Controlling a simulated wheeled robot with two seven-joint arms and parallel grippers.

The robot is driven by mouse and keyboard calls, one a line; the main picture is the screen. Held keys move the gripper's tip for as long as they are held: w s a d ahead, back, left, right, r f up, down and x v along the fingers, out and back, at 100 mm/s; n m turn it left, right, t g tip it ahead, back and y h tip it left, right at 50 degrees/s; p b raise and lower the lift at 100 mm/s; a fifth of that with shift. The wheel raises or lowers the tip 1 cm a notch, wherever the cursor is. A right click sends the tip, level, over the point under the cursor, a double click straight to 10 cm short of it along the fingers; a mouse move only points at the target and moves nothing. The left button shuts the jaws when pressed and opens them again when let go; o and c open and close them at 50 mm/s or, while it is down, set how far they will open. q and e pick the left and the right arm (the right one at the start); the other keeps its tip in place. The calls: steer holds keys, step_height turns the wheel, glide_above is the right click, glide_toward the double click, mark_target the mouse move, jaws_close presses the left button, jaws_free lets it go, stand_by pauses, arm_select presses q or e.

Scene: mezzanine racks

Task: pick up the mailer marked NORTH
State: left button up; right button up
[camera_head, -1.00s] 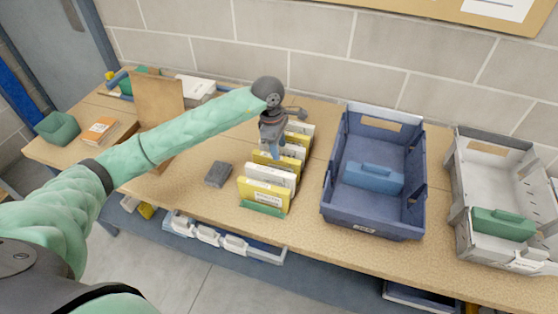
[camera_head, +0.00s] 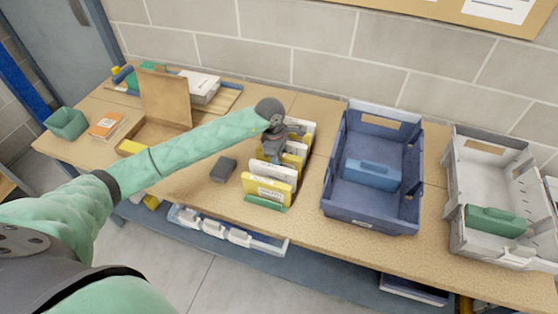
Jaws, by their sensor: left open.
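Several yellow and white mailers stand in a row in a green rack (camera_head: 266,206) on the table. The front mailer (camera_head: 266,189) is yellow with a white label; its print is too small to read. A white mailer (camera_head: 275,171) stands just behind it, with more yellow and white ones farther back. I cannot tell which is marked NORTH. My left gripper (camera_head: 272,156) is over the middle of the row, pointing down, open. Its fingertips are among the mailer tops, and the arm hides part of the row. My right gripper is not in view.
A blue tote (camera_head: 332,190) with a blue divider stands right of the rack, and a grey tote (camera_head: 453,215) farther right. A dark grey block (camera_head: 223,169) lies left of the rack. An open cardboard box (camera_head: 165,97) stands at the left, near a green bin (camera_head: 66,123).

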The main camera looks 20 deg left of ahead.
arm_select(q)
steer(key=shift+f, duration=0.2)
jaws_close()
stand_by(0.3)
